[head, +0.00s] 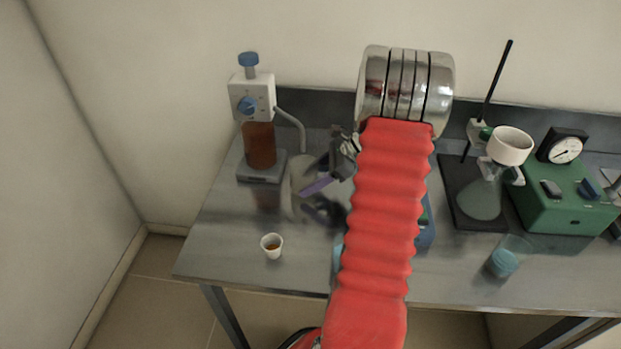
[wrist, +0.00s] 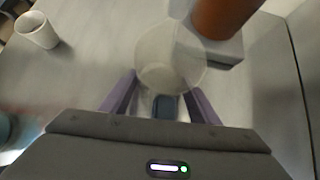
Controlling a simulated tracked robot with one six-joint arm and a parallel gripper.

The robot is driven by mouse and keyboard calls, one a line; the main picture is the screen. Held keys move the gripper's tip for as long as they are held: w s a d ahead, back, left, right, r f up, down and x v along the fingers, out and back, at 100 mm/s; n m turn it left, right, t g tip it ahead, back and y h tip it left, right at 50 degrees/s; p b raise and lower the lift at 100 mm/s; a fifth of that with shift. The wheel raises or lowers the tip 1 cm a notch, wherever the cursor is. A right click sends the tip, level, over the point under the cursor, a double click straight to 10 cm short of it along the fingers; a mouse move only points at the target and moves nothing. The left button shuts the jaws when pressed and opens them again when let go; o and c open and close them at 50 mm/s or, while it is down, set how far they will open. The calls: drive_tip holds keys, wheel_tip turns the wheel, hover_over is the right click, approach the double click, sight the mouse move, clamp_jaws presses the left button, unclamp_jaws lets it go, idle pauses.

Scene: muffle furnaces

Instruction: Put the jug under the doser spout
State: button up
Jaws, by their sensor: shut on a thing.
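The jug (head: 295,197) is a clear, pale vessel in front of and to the right of the doser (head: 252,97). In the wrist view the jug (wrist: 165,50) is a see-through round shape between the purple fingers. My gripper (head: 310,178) is shut on the jug, and it shows in the wrist view (wrist: 160,98). The doser has a white head, blue knobs and a brown bottle on a grey base. Its grey spout (head: 298,125) curves right and down, ending close above the jug in the head view. I cannot tell whether the jug touches the bench or is exactly below the spout.
A small white cup (head: 271,246) with brown contents stands near the front left of the bench (head: 215,235); the wrist view shows it too (wrist: 37,30). A flask (head: 480,198) under a white funnel, a green instrument (head: 568,205) and a beaker of blue liquid (head: 505,259) stand right.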

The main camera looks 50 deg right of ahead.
drive_tip(key=shift+f, duration=0.15)
drive_tip(key=o, duration=1.7)
drive_tip(key=v, duration=1.3)
drive_tip(key=shift+s+d+r, duration=0.2)
drive_tip(key=shift+s, duration=0.05)
